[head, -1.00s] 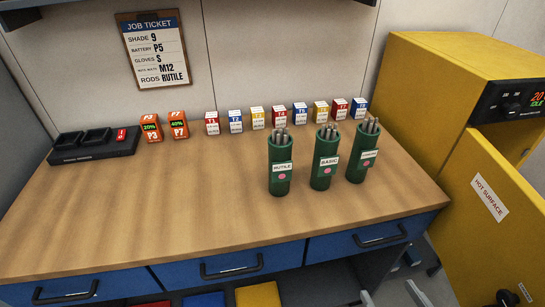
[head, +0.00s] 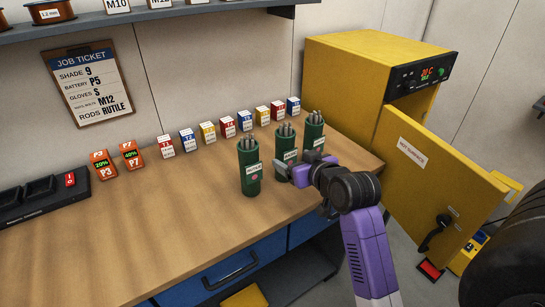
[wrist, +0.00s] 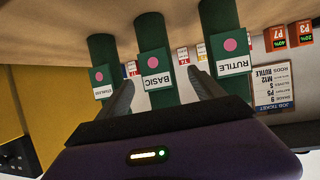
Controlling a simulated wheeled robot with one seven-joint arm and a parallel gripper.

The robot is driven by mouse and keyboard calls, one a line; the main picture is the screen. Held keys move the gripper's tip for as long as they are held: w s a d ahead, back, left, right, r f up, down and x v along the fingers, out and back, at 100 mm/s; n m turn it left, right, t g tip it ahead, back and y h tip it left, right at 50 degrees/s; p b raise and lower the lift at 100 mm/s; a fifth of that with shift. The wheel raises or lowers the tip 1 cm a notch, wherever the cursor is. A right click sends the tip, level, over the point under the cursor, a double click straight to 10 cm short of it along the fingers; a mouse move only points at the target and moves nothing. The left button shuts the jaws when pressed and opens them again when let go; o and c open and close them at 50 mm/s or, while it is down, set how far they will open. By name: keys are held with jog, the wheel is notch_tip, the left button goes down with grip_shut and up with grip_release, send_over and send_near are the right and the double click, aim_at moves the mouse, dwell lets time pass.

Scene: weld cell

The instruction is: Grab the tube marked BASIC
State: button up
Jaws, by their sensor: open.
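The green tube marked BASIC (head: 285,137) stands upright on the bench, in the middle of three tubes, with rods in its top. In the head view my gripper (head: 285,172) is at its lower front and hides part of it. In the wrist view, which is upside down, the BASIC tube (wrist: 152,38) shows between my open fingers (wrist: 160,78), with its label facing me. I cannot tell whether the fingertips reach past its sides. No touch is visible.
The RUTILE tube (head: 248,158) stands close on the left and the third tube (head: 314,128) close behind on the right. Small boxes (head: 207,132) line the wall. A yellow oven (head: 350,70) with an open door (head: 430,170) stands right of the bench.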

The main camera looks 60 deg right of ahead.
aim_at(289, 157)
jog(key=p+x, duration=0.1)
jog(key=x, duration=0.5)
jog(key=shift+w+d+f, duration=0.1)
jog(key=shift+w+d, duration=0.1)
jog(key=shift+d, duration=0.1)
grip_shut()
